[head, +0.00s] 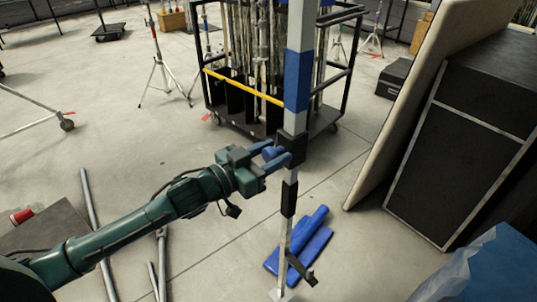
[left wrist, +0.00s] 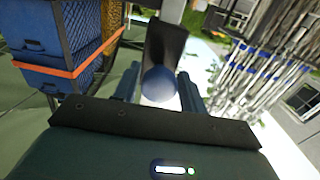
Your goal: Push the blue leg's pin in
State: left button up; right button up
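The blue leg is an upright pole with white sections and a blue band (head: 297,80), standing on the floor. A black collar (head: 291,148) sits around it. The pin's round blue knob (head: 272,153) sticks out of the collar's left side; it also shows in the left wrist view (left wrist: 158,85). My left gripper (head: 273,155) reaches in from the left at collar height. Its two fingers stand apart, one on each side of the knob, with a narrow gap showing. The pin's shaft and depth are hidden. My right gripper is not in view.
A black cart (head: 270,118) with a yellow bar and several poles stands behind the leg. Blue bags (head: 305,243) lie by its foot. A large black case (head: 465,140) and a leaning beige board (head: 410,85) stand at right. Metal tubes (head: 90,205) lie at lower left.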

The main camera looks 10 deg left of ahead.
pick_arm(q)
jog(key=shift+o, duration=1.4)
jog(key=shift+s+a+f, duration=0.15)
jog(key=shift+s+a, duration=0.05)
jog(key=shift+s, duration=0.1)
jog(key=b+v, duration=0.1)
jog(key=v, duration=1.1)
jog(key=shift+s+b, duration=0.2)
jog(key=shift+b, duration=0.2)
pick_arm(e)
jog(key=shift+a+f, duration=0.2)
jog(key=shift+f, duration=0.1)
pick_arm(q)
jog(key=shift+a, duration=0.15)
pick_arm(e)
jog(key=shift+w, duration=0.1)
